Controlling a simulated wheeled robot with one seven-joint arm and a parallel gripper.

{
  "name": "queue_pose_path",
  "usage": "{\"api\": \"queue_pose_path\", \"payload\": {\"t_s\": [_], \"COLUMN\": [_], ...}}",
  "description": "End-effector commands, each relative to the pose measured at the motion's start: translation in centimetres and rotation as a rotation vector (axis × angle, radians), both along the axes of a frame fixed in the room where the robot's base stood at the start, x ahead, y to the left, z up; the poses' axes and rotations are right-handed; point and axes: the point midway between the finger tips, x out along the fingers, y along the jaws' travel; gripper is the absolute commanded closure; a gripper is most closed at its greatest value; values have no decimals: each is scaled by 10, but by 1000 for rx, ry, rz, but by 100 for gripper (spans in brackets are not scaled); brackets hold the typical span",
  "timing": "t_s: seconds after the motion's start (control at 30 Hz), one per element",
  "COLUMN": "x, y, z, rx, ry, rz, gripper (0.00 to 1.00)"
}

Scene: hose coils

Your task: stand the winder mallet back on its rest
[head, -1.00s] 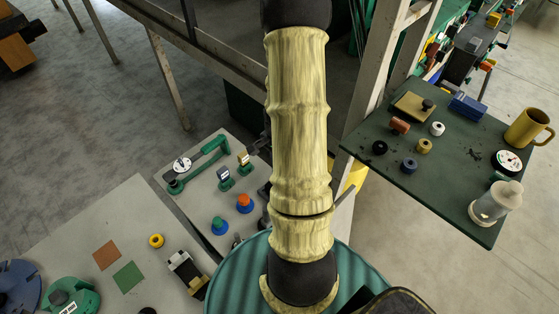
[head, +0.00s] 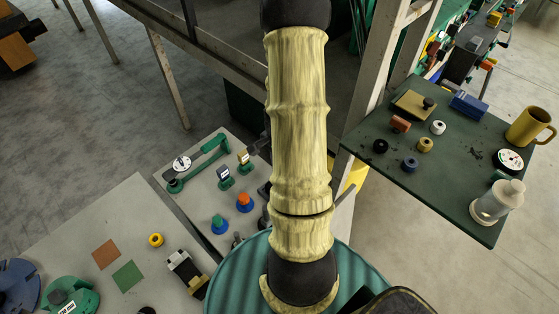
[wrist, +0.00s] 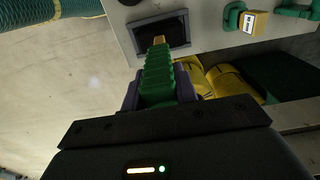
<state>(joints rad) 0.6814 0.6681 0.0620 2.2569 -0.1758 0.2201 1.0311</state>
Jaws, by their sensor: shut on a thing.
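In the wrist view, my gripper (wrist: 158,92) is shut on a green ribbed grip, which I take to be the handle of the winder mallet (wrist: 158,70). A short orange-brown end shows beyond the grip. The rest of the mallet is hidden, so I cannot tell its full pose. In the head view, my own arm hides most of the gripper area.
The pale bench (head: 203,189) holds green labelled fixtures and blue and orange knobs. A dark green table (head: 455,190) at right carries a yellow mug (head: 527,126), a clear jar (head: 497,203) and several small spools. Yellow rolls (wrist: 232,82) lie below the bench edge.

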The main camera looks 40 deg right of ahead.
Motion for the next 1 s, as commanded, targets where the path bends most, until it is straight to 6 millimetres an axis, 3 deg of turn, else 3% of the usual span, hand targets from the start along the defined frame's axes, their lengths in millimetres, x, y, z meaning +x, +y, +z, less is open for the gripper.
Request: {"api": "queue_pose_path", "payload": {"t_s": [0.2, 0.23, 0.33, 0.37, 1.0], "x": [0, 0, 0, 0, 0], "y": [0, 0, 0, 0, 0], "z": [1, 1, 1, 0, 2], "rx": [-1, -1, -1, -1, 0], "ry": [-1, -1, -1, -1, 0], "rz": [0, 0, 0, 0, 0], "gripper": [100, 67, 48, 46, 46]}}
